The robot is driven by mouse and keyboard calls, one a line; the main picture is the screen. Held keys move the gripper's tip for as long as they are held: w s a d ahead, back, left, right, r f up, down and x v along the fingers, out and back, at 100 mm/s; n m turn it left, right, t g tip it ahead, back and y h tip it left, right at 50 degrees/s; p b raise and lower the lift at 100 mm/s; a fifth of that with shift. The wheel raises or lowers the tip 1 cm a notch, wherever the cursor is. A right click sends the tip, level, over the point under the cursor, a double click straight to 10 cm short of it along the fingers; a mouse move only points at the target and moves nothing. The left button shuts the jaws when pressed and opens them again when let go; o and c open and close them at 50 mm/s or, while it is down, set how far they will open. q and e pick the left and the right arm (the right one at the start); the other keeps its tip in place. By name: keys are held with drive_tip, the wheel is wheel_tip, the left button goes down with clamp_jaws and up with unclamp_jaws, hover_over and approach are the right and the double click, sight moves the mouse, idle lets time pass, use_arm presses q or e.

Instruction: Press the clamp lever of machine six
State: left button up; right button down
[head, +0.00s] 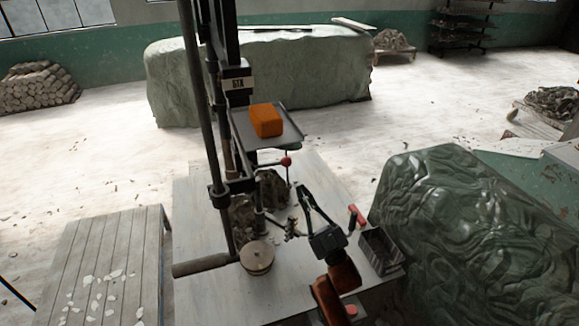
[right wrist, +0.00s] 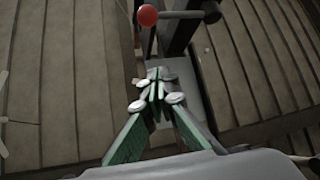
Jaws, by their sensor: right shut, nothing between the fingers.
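A tall dark machine frame (head: 218,100) with a small white lettered plate (head: 238,83) stands on a pale base in the head view. I cannot read a six on it. A red ball knob (head: 286,161) tops a thin upright rod beside the frame; a red ball also shows at the top of the right wrist view (right wrist: 147,15). A red-ended handle (head: 356,214) sits further right; which one is the clamp lever is unclear. My right gripper (head: 291,228) is shut and empty, below the red knob and apart from it. Its fingertips meet in the right wrist view (right wrist: 155,90). My left gripper is out of view.
An orange block (head: 267,120) lies on a tray on the machine. A round wooden piece (head: 257,258) stands on the base. A dark slotted box (head: 380,250) and a large green wrapped mound (head: 470,225) are at right. A slatted platform (head: 110,260) is at left.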

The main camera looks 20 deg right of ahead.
sight(288, 164)
drive_tip(key=p+x, duration=0.3)
drive_tip(key=x, duration=0.7)
drive_tip(key=shift+r+p, duration=0.2)
drive_tip(key=shift+p, duration=0.1)
drive_tip(key=f, duration=0.1)
drive_tip(key=w+f, duration=0.1)
drive_tip(key=shift+w+d+f, duration=0.15)
drive_tip(key=shift+d+f, duration=0.1)
drive_tip(key=shift+d, duration=0.1)
drive_tip(key=shift+w+d+f, duration=0.2)
drive_tip(key=shift+w+f, duration=0.1)
drive_tip(key=shift+f, duration=0.35)
